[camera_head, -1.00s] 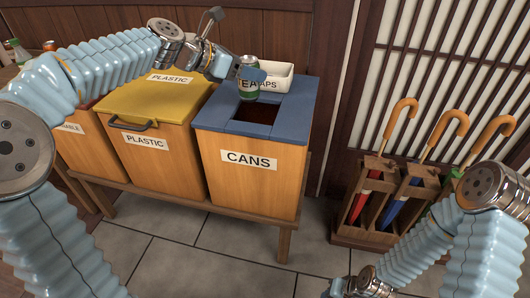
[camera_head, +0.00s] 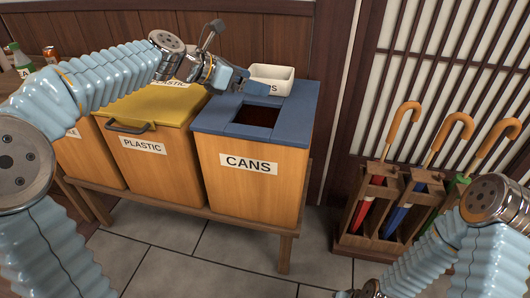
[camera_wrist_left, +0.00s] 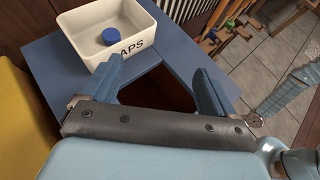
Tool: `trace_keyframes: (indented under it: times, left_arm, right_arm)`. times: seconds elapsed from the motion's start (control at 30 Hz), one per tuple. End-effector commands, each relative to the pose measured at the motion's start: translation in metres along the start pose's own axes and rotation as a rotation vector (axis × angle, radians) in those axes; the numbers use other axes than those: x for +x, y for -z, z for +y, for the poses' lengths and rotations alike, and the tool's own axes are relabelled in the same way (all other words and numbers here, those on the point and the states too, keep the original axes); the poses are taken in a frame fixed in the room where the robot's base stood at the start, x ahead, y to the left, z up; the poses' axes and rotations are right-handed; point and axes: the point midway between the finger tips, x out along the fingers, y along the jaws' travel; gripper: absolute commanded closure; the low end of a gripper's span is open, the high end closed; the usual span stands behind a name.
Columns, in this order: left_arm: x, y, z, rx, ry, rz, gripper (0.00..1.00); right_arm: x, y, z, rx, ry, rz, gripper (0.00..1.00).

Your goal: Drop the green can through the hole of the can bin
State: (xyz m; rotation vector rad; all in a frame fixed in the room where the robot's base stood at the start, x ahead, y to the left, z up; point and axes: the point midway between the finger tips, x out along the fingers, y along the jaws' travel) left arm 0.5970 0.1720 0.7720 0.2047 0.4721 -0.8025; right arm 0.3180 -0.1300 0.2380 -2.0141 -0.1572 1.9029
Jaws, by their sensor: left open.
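The can bin (camera_head: 250,190) is an orange wooden box labelled CANS with a blue lid. Its square hole (camera_head: 256,116) is dark inside and shows in the head view. My left gripper (camera_head: 250,86) is above the hole's back edge, with blue fingers. In the left wrist view, the fingers (camera_wrist_left: 165,72) are spread apart with nothing between them, and the hole (camera_wrist_left: 165,92) lies dark below. The green can shows in neither view now; the inside of the bin is too dark to see into. Only part of my right arm shows, at bottom right.
A white box (camera_head: 272,78) lettered CAPS stands at the lid's back; it holds a blue cap (camera_wrist_left: 111,36). A yellow-lidded PLASTIC bin (camera_head: 150,165) is to the left. An umbrella stand (camera_head: 375,245) is to the right. A bottle and orange can (camera_head: 50,55) stand far left.

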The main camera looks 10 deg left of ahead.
Motion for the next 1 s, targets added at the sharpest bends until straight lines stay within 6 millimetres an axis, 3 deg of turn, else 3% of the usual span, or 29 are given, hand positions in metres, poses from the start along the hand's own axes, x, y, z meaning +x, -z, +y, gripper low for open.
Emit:
trace_keyframes:
  times: [0.17, 0.6, 0.8, 1.0]
  left_arm:
    - [-0.019, -0.001, 0.001, 0.000, -0.004, -0.001, 0.11]
    - [-0.118, -0.001, 0.001, 0.000, -0.004, -0.001, 0.11]
    - [-0.137, 0.000, 0.000, 0.001, -0.001, 0.000, 0.11]
    - [-0.138, 0.000, 0.000, 0.000, -0.001, 0.000, 0.11]
  right_arm:
    - [-0.002, 0.000, -0.001, 0.000, 0.000, 0.000, 0.77]
    - [-0.011, 0.000, -0.004, -0.001, 0.000, 0.000, 0.77]
    - [-0.012, -0.001, -0.005, -0.002, 0.001, -0.001, 0.77]
    - [-0.012, -0.001, -0.006, -0.002, 0.001, -0.001, 0.77]
